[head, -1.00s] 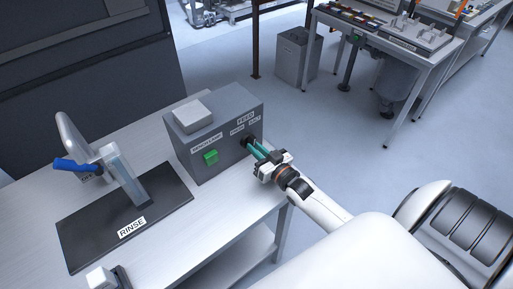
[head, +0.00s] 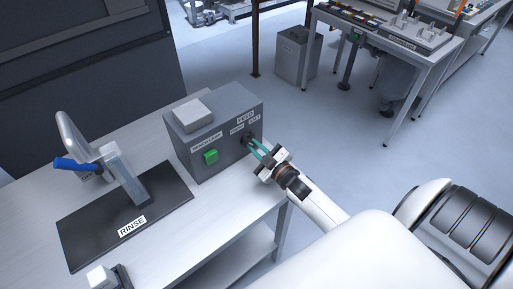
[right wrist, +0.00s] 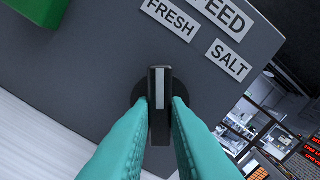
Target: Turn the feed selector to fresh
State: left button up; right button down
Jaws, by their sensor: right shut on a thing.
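The feed selector is a black knob with a white line on its handle (right wrist: 159,90), seen close in the right wrist view. It sits on the grey control box (head: 225,160); in the head view it is a small dark spot (head: 247,140). My right gripper (right wrist: 160,112) is shut on the handle, one teal finger on each side; it also shows in the head view (head: 256,149). The handle points up in the wrist picture, roughly toward the FRESH label (right wrist: 170,18). The SALT label (right wrist: 228,60) is to its right. My left gripper is not in view.
A green button (head: 211,157) is on the same box face. A black mat marked RINSE (head: 90,235) bears a stand with a blue lever (head: 76,165). The table edge is close below my right gripper, with open floor beyond.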

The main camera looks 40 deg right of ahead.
jog(key=shift+n, duration=0.3)
jog(key=c, duration=1.4)
grip_release()
jog(key=shift+s+f, duration=0.1)
jog(key=shift+s, duration=0.45)
jog(key=s, duration=0.3)
jog(key=s+b, duration=0.1)
jog(key=s, duration=0.3)
jog(key=s+d+b, duration=0.1)
jog(key=s, duration=0.2)
jog(key=shift+s, duration=0.45)
